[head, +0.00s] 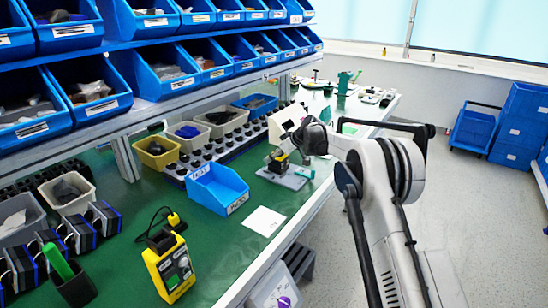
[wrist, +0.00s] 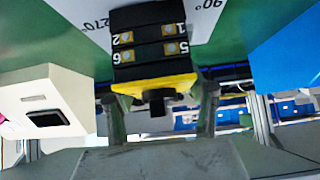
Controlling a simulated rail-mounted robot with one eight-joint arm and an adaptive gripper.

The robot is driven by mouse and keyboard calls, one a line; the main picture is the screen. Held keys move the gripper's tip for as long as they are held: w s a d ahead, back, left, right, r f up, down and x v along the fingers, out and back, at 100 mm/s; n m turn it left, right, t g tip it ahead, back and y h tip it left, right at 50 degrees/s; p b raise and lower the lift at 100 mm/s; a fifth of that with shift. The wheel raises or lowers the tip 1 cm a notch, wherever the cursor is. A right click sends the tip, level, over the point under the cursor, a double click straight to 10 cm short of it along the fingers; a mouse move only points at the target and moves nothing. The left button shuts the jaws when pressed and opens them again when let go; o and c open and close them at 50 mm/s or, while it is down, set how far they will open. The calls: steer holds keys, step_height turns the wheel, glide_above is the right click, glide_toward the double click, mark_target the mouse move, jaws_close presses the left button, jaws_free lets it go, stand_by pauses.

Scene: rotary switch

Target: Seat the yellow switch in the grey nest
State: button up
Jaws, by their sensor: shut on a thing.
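The yellow switch (wrist: 153,85) has a yellow face, a short black shaft and a black body with numbered brass terminals. In the wrist view it sits between the two fingers of my gripper (wrist: 158,104), which is shut on it. In the head view my gripper (head: 280,153) and the small yellow-and-black switch (head: 278,163) are over a light grey plate (head: 291,180) on the green bench. The plate shows in the wrist view (wrist: 208,18) with printed angle marks. I cannot make out the grey nest, or whether the switch touches it.
A blue open bin (head: 218,190) stands left of the plate. A white card (head: 264,221) and a yellow meter (head: 170,268) lie nearer. A beige box (head: 287,121) is behind. Rows of blue bins line the rack. Bare green bench lies between the card and meter.

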steer(key=shift+f, duration=0.1)
steer(key=o, duration=1.3)
steer(key=shift+s+d+r, duration=0.1)
steer(key=shift+d+r, duration=0.05)
steer(key=shift+r, duration=0.2)
steer(key=p+v, duration=0.1)
steer(key=v, duration=1)
steer(key=shift+d+r, duration=0.2)
steer(key=shift+r, duration=0.1)
